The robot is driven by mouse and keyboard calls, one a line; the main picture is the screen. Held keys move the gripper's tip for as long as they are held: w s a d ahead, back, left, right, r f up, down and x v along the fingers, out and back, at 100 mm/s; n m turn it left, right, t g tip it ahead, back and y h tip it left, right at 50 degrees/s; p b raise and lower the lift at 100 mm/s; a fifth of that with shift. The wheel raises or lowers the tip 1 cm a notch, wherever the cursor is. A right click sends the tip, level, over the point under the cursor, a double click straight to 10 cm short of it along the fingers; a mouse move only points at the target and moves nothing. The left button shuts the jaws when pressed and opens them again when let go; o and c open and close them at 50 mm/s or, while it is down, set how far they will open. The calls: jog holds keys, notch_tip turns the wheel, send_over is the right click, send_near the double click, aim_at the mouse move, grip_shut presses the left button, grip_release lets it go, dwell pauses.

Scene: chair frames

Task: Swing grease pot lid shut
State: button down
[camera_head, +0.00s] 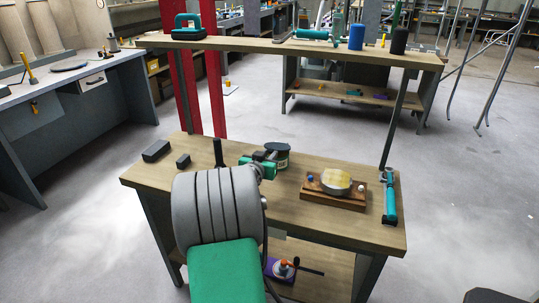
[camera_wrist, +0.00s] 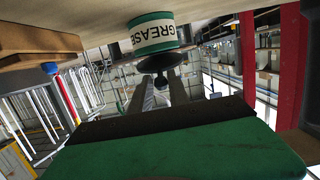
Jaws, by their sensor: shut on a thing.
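The grease pot (camera_head: 282,163) stands on the bench top, dark with a green and pale label. In the wrist view it appears upside down, with the label GREASE (camera_wrist: 155,36) readable. The pot's dark lid (camera_wrist: 150,60), with a black knob (camera_wrist: 160,80), shows at its mouth end. The lid's exact angle is hard to tell. My gripper (camera_wrist: 160,84) has its grey fingers on either side of the knob and is shut on it. In the head view my gripper (camera_head: 268,157) is just left of the pot, partly hidden by my arm.
A wooden board (camera_head: 345,203) with a round pale-topped thing (camera_head: 336,182) lies right of the pot. A teal tool (camera_head: 390,203) is at the right edge. Two dark blocks lie at left, near a dark upright post (camera_head: 218,153). A raised shelf (camera_head: 300,48) spans the back.

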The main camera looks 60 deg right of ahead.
jog(key=shift+f, duration=0.15)
jog(key=shift+a, duration=0.1)
jog(key=f+b, duration=0.3)
jog(key=shift+a+f+b, duration=0.3)
jog(key=shift+f+b, duration=0.05)
jog(key=shift+b, duration=0.05)
jog(key=c, duration=1.7)
grip_release()
jog(key=o, duration=0.5)
jog(key=shift+r, duration=0.2)
jog(key=shift+o, duration=0.2)
jog(key=shift+a, duration=0.1)
